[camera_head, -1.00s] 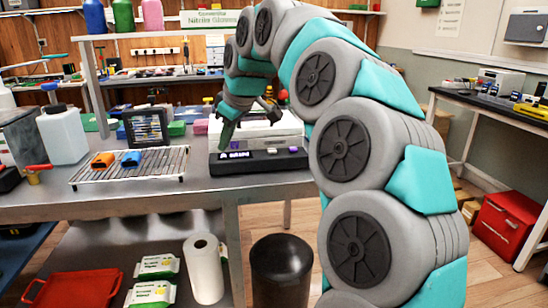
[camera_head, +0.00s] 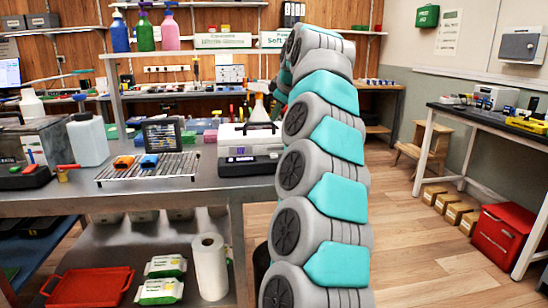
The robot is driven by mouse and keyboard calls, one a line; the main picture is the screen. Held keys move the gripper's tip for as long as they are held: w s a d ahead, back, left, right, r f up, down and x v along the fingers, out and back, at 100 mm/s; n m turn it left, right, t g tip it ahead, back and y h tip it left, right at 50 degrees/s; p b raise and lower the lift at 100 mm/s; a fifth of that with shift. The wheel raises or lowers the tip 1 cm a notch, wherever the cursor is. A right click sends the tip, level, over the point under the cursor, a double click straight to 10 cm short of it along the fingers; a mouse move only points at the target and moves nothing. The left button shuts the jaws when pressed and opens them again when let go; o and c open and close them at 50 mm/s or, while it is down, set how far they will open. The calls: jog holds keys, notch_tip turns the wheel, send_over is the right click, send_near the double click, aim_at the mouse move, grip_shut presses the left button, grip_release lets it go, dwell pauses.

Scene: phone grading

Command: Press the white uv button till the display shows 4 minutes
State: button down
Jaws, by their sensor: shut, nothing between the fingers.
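The white box-shaped UV unit (camera_head: 250,138) stands at the right end of the metal bench, with a dark handle on top. Its black front panel (camera_head: 252,167) carries a small lit display (camera_head: 241,159); the digits are too small to read. The white button cannot be made out clearly at this size. My gripper (camera_head: 279,106) is partly hidden by my arm, up and to the right of the unit, and touches nothing I can see. It appears shut and empty.
A wire rack (camera_head: 148,172) holds an orange and a blue item left of the unit. A white spray bottle (camera_head: 260,108) shows behind the unit, close to my gripper. A white jug (camera_head: 88,140) stands farther left. The floor on the right is partly clear.

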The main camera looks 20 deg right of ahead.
aim_at(276, 156)
dwell(0.3)
notch_tip(276, 156, down, 9)
jog(key=b, duration=0.7)
jog(key=shift+r+b, duration=0.1)
jog(key=shift+b, duration=0.2)
dwell(1.7)
jog(key=shift+f, duration=0.4)
jog(key=shift+f+b, duration=0.45)
jog(key=shift+f, duration=0.05)
dwell(0.5)
jog(key=shift+r, duration=0.2)
jog(key=shift+r+p, duration=0.75)
jog(key=shift+p, duration=0.2)
